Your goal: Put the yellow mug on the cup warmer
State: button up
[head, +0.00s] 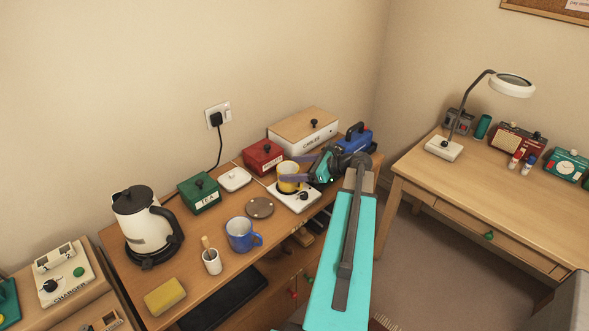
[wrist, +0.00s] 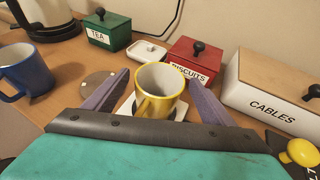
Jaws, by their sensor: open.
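The yellow mug (head: 287,185) stands upright on the white cup warmer (head: 304,199), over its dark round plate at the back left. The mug's grey inside shows in the wrist view, where the mug (wrist: 158,92) stands between my fingers. My gripper (wrist: 157,77) is open, with one purple finger on each side of the mug and visible gaps to it. In the head view my gripper (head: 297,169) reaches in from the right. The mug and my gripper hide much of the warmer (wrist: 181,112) in the wrist view.
A blue mug (head: 239,235), a brown coaster (head: 260,208) and a white dish (head: 235,179) are left of the warmer. The red biscuits box (head: 263,157) and cables box (head: 304,134) stand close behind. A blue thing (head: 354,138) is near my wrist.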

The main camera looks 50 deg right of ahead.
jog(key=shift+r, duration=0.15)
jog(key=b+v, duration=0.3)
jog(key=v, duration=0.9)
dwell(0.6)
jog(key=shift+s, duration=0.15)
